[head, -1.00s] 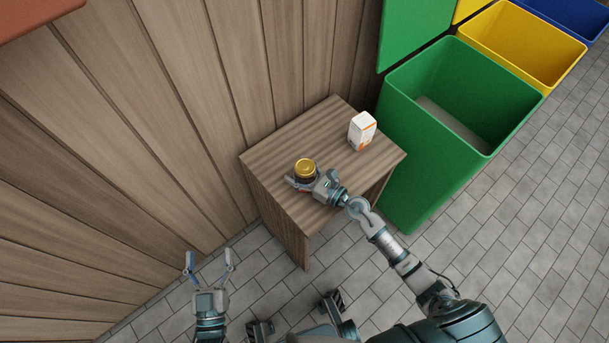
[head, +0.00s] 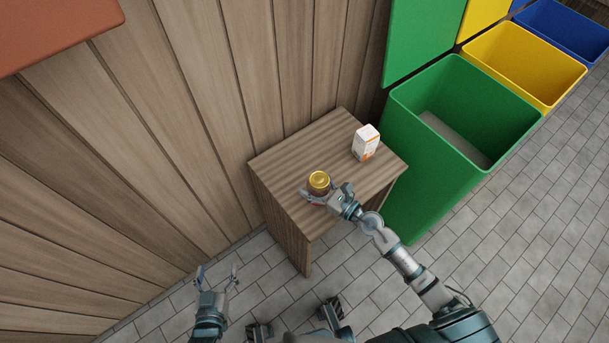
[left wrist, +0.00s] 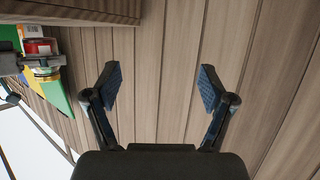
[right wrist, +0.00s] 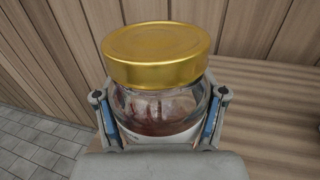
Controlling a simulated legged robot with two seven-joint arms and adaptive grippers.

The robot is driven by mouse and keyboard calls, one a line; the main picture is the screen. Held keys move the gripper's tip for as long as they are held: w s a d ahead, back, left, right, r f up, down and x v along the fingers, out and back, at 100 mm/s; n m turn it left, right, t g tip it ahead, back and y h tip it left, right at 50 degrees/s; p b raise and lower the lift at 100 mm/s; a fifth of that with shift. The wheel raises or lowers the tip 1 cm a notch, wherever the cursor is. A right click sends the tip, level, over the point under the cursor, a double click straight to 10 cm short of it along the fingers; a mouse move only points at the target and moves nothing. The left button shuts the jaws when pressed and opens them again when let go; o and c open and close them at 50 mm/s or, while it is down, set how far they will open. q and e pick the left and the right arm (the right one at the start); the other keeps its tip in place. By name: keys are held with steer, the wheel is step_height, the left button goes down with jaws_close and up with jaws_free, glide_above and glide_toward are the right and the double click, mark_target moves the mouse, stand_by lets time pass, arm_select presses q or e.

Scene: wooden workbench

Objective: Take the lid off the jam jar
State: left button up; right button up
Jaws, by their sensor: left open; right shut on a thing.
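The jam jar (right wrist: 160,105) is glass with dark red contents and a pale label, and stands upright between the fingers of my right gripper (head: 318,196). Its gold lid (right wrist: 155,52) sits on top of the jar; the lid also shows in the head view (head: 319,180). My right gripper is shut on the jar's body below the lid, over the front left part of the workbench (head: 290,168). I cannot tell whether the jar touches the top. My left gripper (head: 217,272) is open and empty, low and left of the bench; its spread fingers show in the left wrist view (left wrist: 160,88).
A white and orange carton (head: 365,143) stands at the bench's back right. A green bin (head: 400,190) is right of the bench, with yellow (head: 530,60) and blue (head: 570,35) bins beyond. A plank wall (head: 200,130) rises behind. A reddish-brown surface (head: 60,35) is at upper left.

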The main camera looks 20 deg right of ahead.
mark_target(324, 197)
steer(key=s, duration=0.1)
steer(key=s+d, duration=0.1)
steer(key=s, duration=0.2)
steer(key=shift+s+d, duration=0.25)
steer(key=shift+s, duration=0.1)
steer(key=s, duration=0.1)
steer(key=s+d+b, duration=0.1)
steer(key=s, duration=0.1)
steer(key=s+d, duration=0.1)
steer(key=s, duration=0.1)
steer(key=shift+s+d+r+b, duration=0.15)
steer(key=shift+s+r+b, duration=0.05)
steer(key=shift+r+b, duration=0.2)
steer(key=shift+s+d+r, duration=0.1)
steer(key=shift+s+r, duration=0.05)
steer(key=shift+s, duration=0.15)
steer(key=o, duration=0.8)
steer(key=shift+c, duration=0.2)
arm_select(q)
steer(key=r+t, duration=0.1)
steer(key=w+r+t, duration=0.1)
steer(key=d+r+t+h, duration=0.1)
steer(key=r, duration=0.1)
steer(key=shift+w, duration=0.4)
arm_select(e)
steer(key=c, duration=1.2)
steer(key=shift+o, duration=0.2)
arm_select(q)
steer(key=shift+s, duration=0.1)
